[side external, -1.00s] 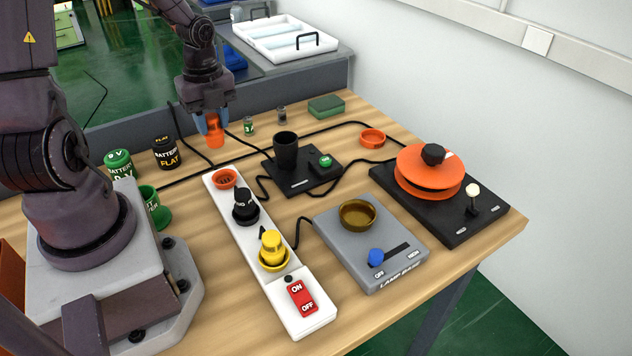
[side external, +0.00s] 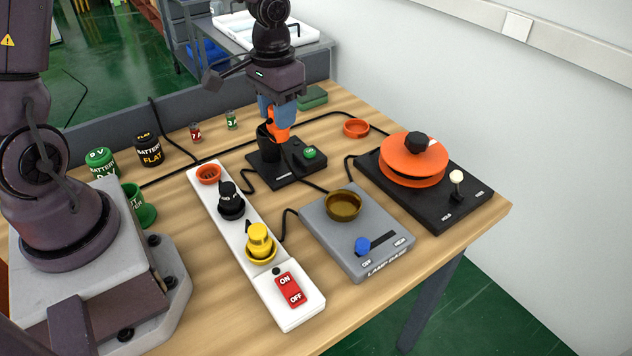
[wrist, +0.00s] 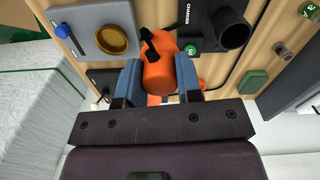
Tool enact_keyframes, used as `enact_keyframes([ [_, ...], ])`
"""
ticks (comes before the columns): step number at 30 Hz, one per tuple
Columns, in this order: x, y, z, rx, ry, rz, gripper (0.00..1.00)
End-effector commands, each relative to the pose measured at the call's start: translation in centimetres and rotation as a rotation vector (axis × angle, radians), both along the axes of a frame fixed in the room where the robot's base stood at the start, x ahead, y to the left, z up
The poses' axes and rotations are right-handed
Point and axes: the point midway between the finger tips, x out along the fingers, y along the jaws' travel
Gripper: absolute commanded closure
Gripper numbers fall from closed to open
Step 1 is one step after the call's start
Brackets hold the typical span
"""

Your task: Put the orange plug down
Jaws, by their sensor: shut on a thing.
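The orange plug (side external: 280,131) is held upright or slightly tilted between the blue fingers of my gripper (side external: 277,112). In the side view it overlaps the black charger (side external: 290,170) and partly covers its black cup (side external: 264,138); its height above them is hard to tell. In the wrist view the plug (wrist: 157,75) sits between both fingers, with the charger (wrist: 200,22) and its cup (wrist: 234,36) beyond and to the right. The white power strip (side external: 232,225) has an empty orange socket (side external: 208,174) at its far end.
A black plug (side external: 230,200) and yellow plug (side external: 259,240) stand on the strip. The grey lamp base (side external: 365,235), orange reel (side external: 413,160), orange ring dish (side external: 356,128) and battery jars (side external: 149,150) stand around. Black cables cross the table. Bare wood shows behind the strip.

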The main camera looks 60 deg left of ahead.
Motion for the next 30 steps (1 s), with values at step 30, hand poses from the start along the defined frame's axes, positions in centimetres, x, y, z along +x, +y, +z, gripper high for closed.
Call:
enact_keyframes([
  [30, -4.1, 8.0, -1.1, 0.001, 0.017, -0.093, 0.95],
])
